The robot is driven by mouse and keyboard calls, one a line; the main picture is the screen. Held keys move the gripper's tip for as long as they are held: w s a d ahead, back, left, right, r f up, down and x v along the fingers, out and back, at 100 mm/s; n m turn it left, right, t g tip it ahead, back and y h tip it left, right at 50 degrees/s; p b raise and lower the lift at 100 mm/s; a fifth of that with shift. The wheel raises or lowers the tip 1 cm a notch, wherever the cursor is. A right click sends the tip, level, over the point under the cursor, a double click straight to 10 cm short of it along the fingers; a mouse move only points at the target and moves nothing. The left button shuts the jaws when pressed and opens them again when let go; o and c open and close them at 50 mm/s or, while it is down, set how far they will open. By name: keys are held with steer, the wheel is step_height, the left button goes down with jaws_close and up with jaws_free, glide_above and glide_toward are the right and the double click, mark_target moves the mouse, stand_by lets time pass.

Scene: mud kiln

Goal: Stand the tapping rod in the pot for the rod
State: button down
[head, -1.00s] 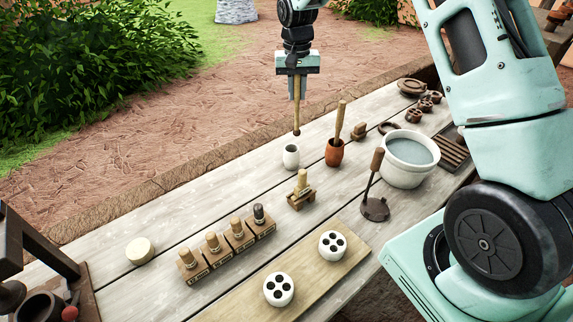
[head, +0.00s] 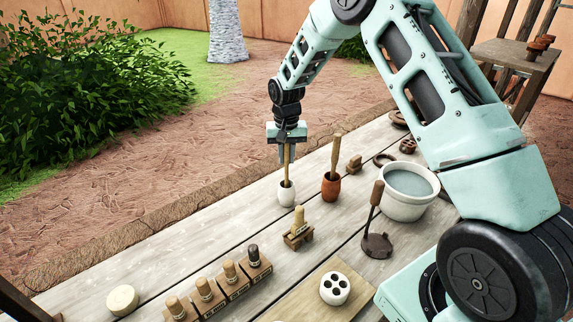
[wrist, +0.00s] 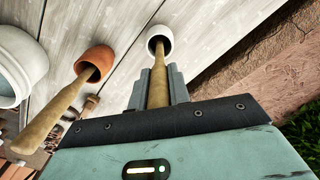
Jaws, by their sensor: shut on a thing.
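The tapping rod (head: 286,166) is a thin wooden stick held upright in my gripper (head: 287,155). My gripper is shut on its upper part. The rod's lower end is inside the mouth of the small white pot (head: 286,195), which stands upright on the table; whether the tip touches the bottom is hidden. In the wrist view the rod (wrist: 158,88) runs from between the fingers (wrist: 158,90) into the white pot (wrist: 160,37).
Just right stands a terracotta pot (head: 331,190) with a wooden handled tool (head: 336,152) in it. A white basin of water (head: 406,205) and a dark-based tool (head: 377,245) are farther right. A row of wooden stamps (head: 232,278) stands in front.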

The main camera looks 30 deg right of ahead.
mark_target(287, 165)
steer(key=shift+f+p, duration=0.45)
steer(key=shift+f, duration=1.2)
steer(key=shift+f, duration=0.2)
steer(key=c, duration=1.3)
jaws_free()
